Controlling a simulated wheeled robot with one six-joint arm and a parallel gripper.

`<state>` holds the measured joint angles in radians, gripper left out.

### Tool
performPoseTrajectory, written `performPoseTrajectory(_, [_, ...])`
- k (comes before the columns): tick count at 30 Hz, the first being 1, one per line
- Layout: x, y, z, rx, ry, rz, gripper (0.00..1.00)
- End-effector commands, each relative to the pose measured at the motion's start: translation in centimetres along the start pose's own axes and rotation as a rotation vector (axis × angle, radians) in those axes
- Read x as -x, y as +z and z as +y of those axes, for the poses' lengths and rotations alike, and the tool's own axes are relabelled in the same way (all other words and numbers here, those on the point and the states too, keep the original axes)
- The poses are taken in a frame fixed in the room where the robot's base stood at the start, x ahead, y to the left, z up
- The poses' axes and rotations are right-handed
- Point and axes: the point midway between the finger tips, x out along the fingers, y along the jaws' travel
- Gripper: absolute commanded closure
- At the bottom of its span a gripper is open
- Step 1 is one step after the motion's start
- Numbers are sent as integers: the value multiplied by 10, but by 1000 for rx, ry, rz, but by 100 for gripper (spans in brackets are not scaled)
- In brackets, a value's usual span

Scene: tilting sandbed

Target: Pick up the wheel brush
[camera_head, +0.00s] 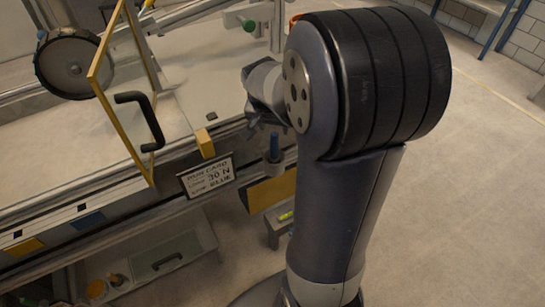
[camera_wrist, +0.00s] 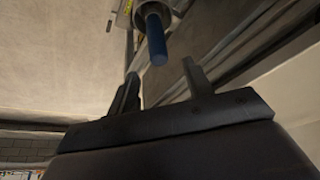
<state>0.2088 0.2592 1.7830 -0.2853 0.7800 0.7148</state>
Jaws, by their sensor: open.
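A blue upright handle (camera_head: 274,146), which seems to be the wheel brush's, stands in a dark round holder (camera_head: 274,166) on the bench's front edge. Its lower part is hidden in the holder, and no bristles show. In the wrist view the blue handle (camera_wrist: 156,42) lies beyond and roughly between my fingertips, apart from them. My gripper (camera_head: 267,119) is just above and slightly left of the handle in the head view, partly hidden by my arm. In the wrist view my gripper (camera_wrist: 160,72) is open, with nothing between its two fingers.
A yellow frame (camera_head: 101,62) with a black handle (camera_head: 143,112) rises left of my gripper, near a large dark wheel (camera_head: 68,63). A run card (camera_head: 207,178) and yellow block (camera_head: 205,143) sit on the bench edge. Open floor (camera_head: 460,200) lies right.

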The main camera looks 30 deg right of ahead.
Motion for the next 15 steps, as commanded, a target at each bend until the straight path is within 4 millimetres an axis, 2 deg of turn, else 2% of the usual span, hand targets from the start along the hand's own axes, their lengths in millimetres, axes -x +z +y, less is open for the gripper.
performPoseTrajectory(1, [-7,1,0,0,1,-2,51])
performPoseTrajectory(8, [-25,2,0,-1,1,-2,51])
performPoseTrajectory(15, [-59,6,-1,0,1,-3,51])
